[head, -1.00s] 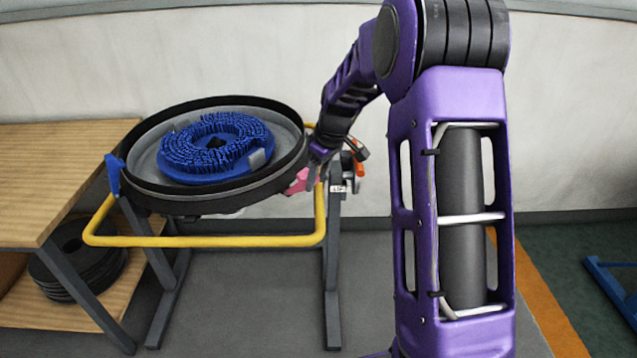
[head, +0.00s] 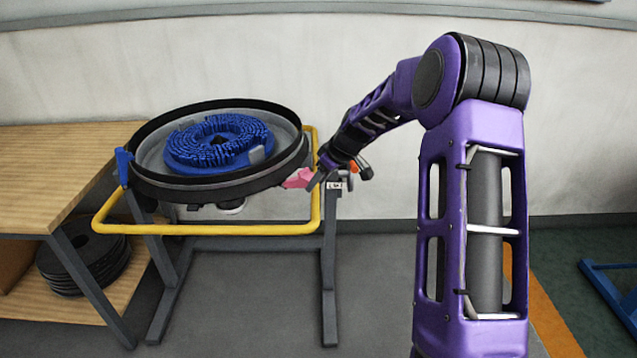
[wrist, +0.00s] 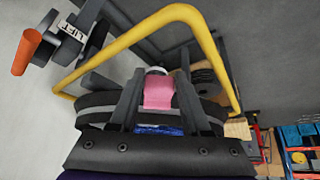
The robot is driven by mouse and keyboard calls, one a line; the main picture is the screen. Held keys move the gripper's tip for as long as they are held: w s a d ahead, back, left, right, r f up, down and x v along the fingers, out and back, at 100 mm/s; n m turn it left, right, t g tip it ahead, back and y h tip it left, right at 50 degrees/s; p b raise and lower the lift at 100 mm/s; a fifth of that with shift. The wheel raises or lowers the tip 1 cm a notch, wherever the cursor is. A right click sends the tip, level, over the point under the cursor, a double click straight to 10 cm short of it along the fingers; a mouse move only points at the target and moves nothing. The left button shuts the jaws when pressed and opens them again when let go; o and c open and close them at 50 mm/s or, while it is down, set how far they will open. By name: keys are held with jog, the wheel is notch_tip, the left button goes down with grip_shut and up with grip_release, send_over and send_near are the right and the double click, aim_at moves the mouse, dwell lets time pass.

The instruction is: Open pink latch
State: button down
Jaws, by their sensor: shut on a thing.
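The pink latch (head: 299,178) sticks out from the right side of the round black-rimmed scrubber tank (head: 160,192). In the wrist view the pink latch (wrist: 158,92) sits between the two dark fingers of my gripper (wrist: 158,95). My gripper (head: 314,180) is shut on the latch, reaching it from the right in the head view. The fingers partly hide the latch's right end there. A blue ring brush (head: 215,142) lies inside the tank.
A yellow tube frame (head: 210,229) runs around the tank, close to my gripper. An orange-tipped handle (head: 354,168) and a LIFT label (wrist: 70,30) are beside it. A wooden bench (head: 60,160) stands at left with black discs (head: 85,265) on its lower shelf.

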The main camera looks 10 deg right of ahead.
jog(key=shift+s+d+f, duration=0.2)
jog(key=shift+s+f, duration=0.1)
jog(key=shift+f, duration=0.25)
jog(key=c, duration=0.6)
grip_release()
jog(key=shift+c, duration=0.2)
jog(key=shift+o, duration=1.1)
jog(key=shift+w, duration=0.1)
jog(key=shift+o, duration=0.3)
jog(key=shift+w+r, duration=0.1)
jog(key=shift+r, duration=0.1)
jog(key=shift+r, duration=0.1)
jog(key=p+v, duration=0.2)
jog(key=v, duration=1.5)
jog(key=shift+r, duration=0.2)
